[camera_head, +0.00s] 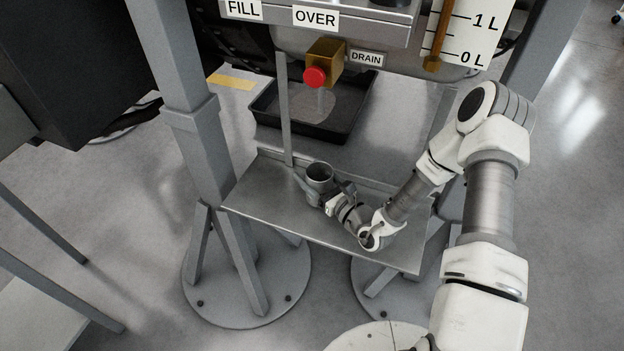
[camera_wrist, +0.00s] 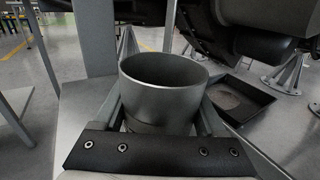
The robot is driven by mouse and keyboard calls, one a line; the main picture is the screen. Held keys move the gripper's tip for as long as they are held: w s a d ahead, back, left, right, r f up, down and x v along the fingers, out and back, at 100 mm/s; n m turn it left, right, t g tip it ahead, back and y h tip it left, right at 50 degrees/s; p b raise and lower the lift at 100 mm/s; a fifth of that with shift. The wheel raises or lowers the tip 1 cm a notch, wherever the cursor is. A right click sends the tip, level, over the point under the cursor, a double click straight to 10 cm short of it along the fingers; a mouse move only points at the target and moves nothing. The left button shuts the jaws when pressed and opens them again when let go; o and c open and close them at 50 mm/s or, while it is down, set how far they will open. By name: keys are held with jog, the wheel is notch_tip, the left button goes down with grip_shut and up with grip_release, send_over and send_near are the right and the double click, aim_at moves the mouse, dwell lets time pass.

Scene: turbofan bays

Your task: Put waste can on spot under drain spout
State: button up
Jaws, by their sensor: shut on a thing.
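The waste can (camera_head: 320,172) is a small grey open-topped metal cup. It is upright over the metal shelf (camera_head: 262,190), near the shelf's back edge. My gripper (camera_head: 316,190) is shut on it, one finger on each side. In the wrist view the can (camera_wrist: 165,92) stands between my gripper's fingers (camera_wrist: 162,112), and its inside looks empty. I cannot tell whether its base touches the shelf. The drain spout (camera_head: 326,52) is a brass block with a red knob (camera_head: 315,76), above and behind the can. The marked spot is not clearly visible.
A black drip tray (camera_head: 268,107) with a wet-looking patch lies behind the shelf. A thin upright bar (camera_head: 285,110) rises at the shelf's back edge, close to the can. A thick grey post (camera_head: 196,120) stands at left. The shelf's left part is bare.

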jog(key=shift+f, duration=0.55)
jog(key=shift+f, duration=0.2)
jog(key=o, duration=1.4)
